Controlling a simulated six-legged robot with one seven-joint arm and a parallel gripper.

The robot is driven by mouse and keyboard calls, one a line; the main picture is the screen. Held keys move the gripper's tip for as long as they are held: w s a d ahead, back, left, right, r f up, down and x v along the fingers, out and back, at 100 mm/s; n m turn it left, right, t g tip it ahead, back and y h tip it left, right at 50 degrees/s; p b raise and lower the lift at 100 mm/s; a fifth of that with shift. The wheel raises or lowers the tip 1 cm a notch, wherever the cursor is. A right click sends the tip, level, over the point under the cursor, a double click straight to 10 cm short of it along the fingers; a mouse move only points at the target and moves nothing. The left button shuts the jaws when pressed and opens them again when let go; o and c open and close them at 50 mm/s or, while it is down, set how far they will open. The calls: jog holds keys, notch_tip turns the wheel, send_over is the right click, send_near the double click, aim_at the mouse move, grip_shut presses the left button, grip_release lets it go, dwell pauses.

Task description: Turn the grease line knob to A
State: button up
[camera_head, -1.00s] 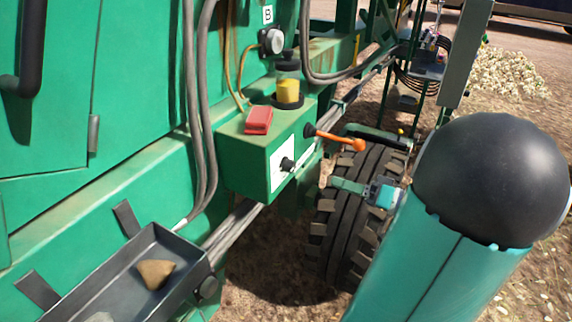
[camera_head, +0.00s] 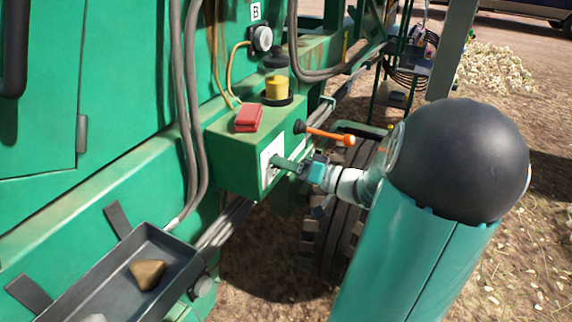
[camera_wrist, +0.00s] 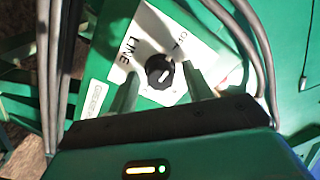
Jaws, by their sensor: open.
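The knob (camera_wrist: 159,71) is round and black with a pale mark, on a white plate (camera_wrist: 190,42) lettered "LINE". Other letters near it are too small or blurred to read. In the head view the plate (camera_head: 266,170) is on the front of a green box (camera_head: 232,150), and my gripper hides the knob. My gripper (camera_wrist: 160,72) is open, with one finger on each side of the knob. I cannot tell whether either finger touches it. In the head view my gripper (camera_head: 279,163) is right at the plate.
An orange-handled lever (camera_head: 330,135) sticks out just above my gripper. A gauge (camera_head: 261,39) is above. A tray (camera_head: 120,285) with a stone is at lower left; a tyre (camera_head: 325,235) stands behind my arm.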

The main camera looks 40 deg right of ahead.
jog(key=shift+w, duration=0.1)
jog(key=c, duration=1)
jog(key=shift+m, duration=0.4)
jog(key=m, duration=1.1)
jog(key=o, duration=1)
